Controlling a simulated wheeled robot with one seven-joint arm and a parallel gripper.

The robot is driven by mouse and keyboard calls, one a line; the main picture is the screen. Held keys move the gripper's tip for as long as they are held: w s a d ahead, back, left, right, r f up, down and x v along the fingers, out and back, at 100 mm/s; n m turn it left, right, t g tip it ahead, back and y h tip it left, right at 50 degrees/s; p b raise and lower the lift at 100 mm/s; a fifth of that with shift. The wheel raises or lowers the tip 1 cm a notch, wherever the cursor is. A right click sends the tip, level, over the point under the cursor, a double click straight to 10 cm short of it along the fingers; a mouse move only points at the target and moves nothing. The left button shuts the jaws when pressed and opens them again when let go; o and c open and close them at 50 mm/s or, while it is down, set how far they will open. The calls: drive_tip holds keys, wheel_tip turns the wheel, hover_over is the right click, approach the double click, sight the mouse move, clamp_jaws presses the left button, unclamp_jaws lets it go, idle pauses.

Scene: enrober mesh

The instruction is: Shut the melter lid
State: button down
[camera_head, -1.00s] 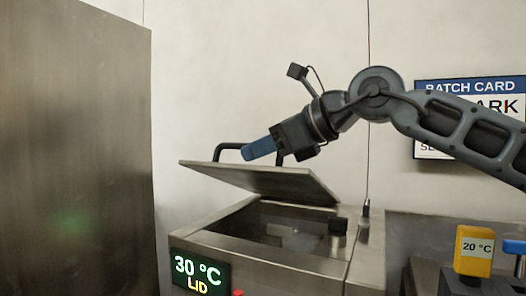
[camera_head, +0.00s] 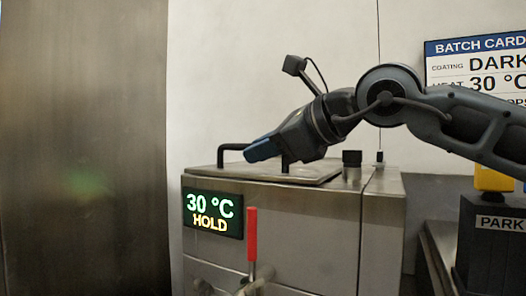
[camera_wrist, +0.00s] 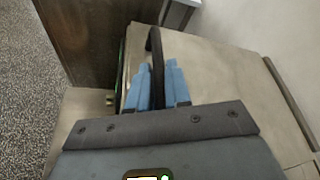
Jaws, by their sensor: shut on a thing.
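The melter (camera_head: 310,222) is a steel box in the middle of the head view. Its lid (camera_head: 315,172) lies flat on top, closed down as far as I can see. A black bar handle (camera_head: 226,149) stands on the lid. My gripper (camera_head: 252,154) has blue fingers shut on this handle, coming from the upper right. In the wrist view the lid (camera_wrist: 220,75) spreads under my gripper (camera_wrist: 158,75), and the black handle (camera_wrist: 154,45) runs between the blue fingers. The display (camera_head: 212,214) reads 30 °C HOLD. My gripper hides part of the handle.
A red lever (camera_head: 252,233) is on the melter's front. A black knob (camera_head: 351,158) stands beside the lid. A tall steel cabinet (camera_head: 85,150) is at the left.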

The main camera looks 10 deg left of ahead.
sight(301, 175)
drive_tip(key=shift+s+a+f, duration=0.1)
drive_tip(key=shift+s+f, duration=0.05)
drive_tip(key=shift+f, duration=0.3)
drive_tip(key=c, duration=1.1)
unclamp_jaws()
drive_tip(key=shift+c, duration=0.2)
drive_tip(key=shift+r, duration=0.15)
drive_tip(key=shift+d+r, duration=0.15)
drive_tip(key=shift+d, duration=0.15)
drive_tip(key=p+v, duration=0.1)
drive_tip(key=v, duration=0.6)
drive_tip(key=shift+s+d, duration=0.1)
